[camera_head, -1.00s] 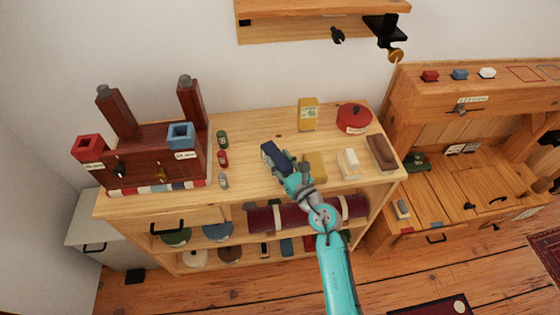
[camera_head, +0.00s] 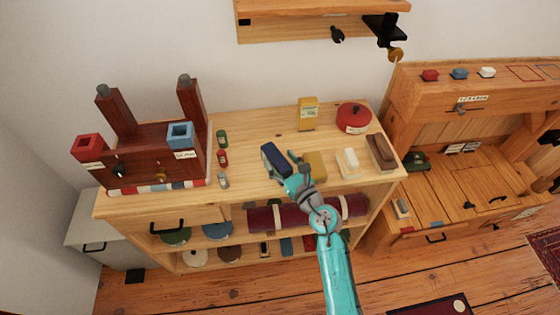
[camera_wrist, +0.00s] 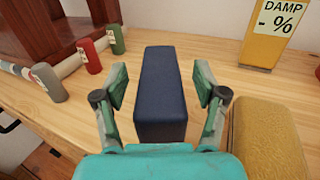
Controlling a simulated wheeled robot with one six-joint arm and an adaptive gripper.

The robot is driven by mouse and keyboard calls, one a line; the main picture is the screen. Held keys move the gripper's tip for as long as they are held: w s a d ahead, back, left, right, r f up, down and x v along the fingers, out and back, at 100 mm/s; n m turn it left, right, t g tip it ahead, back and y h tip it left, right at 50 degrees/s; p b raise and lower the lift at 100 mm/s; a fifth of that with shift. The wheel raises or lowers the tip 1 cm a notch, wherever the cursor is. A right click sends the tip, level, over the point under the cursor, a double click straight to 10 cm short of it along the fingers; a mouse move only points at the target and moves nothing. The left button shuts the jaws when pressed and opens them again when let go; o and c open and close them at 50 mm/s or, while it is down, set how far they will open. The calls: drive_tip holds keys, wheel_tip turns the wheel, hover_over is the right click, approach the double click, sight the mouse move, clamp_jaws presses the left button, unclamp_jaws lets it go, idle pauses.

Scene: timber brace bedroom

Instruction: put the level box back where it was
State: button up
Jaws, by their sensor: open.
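A dark navy box (camera_head: 275,160) sits on the wooden cabinet top (camera_head: 250,130), left of a mustard-yellow block. No label reading "level" shows on it; I take it for the level box. In the wrist view the navy box (camera_wrist: 162,95) stands straight ahead, its long side running away from me. My gripper (camera_head: 293,168) is just in front and to the right of it in the head view. In the wrist view my gripper (camera_wrist: 161,85) is open, with a finger on each side of the box's near part and gaps between. My wrist hides part of the cabinet front.
The yellow block (camera_wrist: 265,140) is close on the right. Small green, red and grey bottles (camera_wrist: 90,55) stand left. A yellow DAMP box (camera_wrist: 268,35) and a red pot (camera_head: 353,117) stand behind. A white block (camera_head: 348,162) and brown block (camera_head: 381,152) lie farther right.

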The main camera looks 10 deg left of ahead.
drive_tip(key=v, duration=1.1)
drive_tip(key=shift+s+d, duration=0.2)
drive_tip(key=shift+s, duration=0.15)
drive_tip(key=s+d+r+n+h, duration=0.1)
drive_tip(key=s+d+n+h, duration=0.2)
drive_tip(key=s+d+n, duration=0.3)
drive_tip(key=s+d+r+n+h, duration=0.1)
drive_tip(key=s+d+n+h, duration=0.3)
drive_tip(key=s+n, duration=0.8)
drive_tip(key=s+d+r+n+h, duration=0.1)
drive_tip(key=s+d+n+h, duration=0.3)
drive_tip(key=s, duration=1.8)
drive_tip(key=d+n, duration=0.4)
drive_tip(key=n, duration=0.2)
drive_tip(key=shift+s+r+t, duration=0.25)
drive_tip(key=shift+s+t, duration=0.15)
